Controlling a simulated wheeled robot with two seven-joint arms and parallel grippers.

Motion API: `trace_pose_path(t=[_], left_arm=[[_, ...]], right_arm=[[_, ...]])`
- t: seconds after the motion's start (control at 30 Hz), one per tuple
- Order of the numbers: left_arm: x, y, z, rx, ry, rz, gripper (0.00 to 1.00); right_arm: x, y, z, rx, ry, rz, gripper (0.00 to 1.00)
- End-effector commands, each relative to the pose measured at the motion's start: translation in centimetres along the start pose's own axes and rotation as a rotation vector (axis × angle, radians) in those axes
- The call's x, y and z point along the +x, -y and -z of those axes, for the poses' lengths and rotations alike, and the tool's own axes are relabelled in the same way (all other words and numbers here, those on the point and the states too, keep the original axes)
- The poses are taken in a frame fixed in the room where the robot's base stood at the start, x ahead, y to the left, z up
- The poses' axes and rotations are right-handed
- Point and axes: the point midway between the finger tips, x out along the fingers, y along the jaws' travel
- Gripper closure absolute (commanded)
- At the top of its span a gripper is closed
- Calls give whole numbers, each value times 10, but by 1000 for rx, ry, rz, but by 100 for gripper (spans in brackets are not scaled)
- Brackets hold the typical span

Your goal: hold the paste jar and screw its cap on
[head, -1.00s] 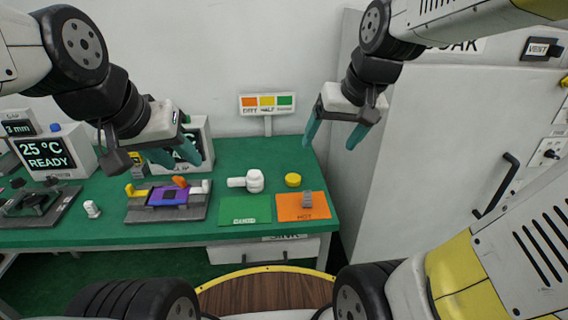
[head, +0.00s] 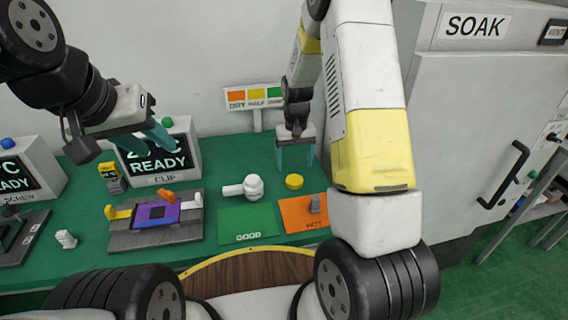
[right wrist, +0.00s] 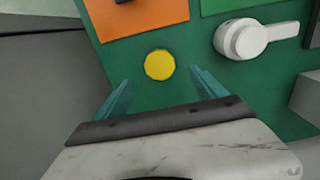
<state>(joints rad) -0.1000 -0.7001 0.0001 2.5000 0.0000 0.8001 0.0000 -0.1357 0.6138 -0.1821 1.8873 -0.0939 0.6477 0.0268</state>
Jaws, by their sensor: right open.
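The yellow round cap (head: 294,181) lies flat on the green bench, and it also shows in the right wrist view (right wrist: 159,65). A white round piece with a stub handle pointing left, seemingly the paste jar (head: 253,187), stands left of the cap; it is at the upper right in the right wrist view (right wrist: 245,40). My right gripper (head: 296,158) is open and empty, fingers pointing down, above and slightly behind the cap. In the right wrist view the cap lies just beyond its fingertips (right wrist: 158,88). My left gripper (head: 149,141) is open and empty, high over the bench's left part.
A fixture with a purple plate (head: 157,214) stands left, before a READY display (head: 157,163). The SOAK cabinet (head: 466,120) stands right.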

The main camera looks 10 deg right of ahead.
Motion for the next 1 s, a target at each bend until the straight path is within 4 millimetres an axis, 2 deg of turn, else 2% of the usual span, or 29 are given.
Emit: trace_pose_path(t=[0.4, 0.5, 0.73, 0.77, 1.0], left_arm=[[0, 0, 0, 0, 0, 0, 64], [0, 0, 0, 0, 0, 0, 64], [0, 0, 0, 0, 0, 0, 64], [0, 0, 0, 0, 0, 0, 64], [0, 0, 0, 0, 0, 0, 64]], right_arm=[[56, 0, -3, 1, 3, 1, 20], [63, 0, -3, 1, 2, 1, 20], [64, 0, -2, 1, 0, 1, 20], [64, 0, -2, 1, 0, 1, 24], [64, 0, -2, 0, 0, 1, 71]])
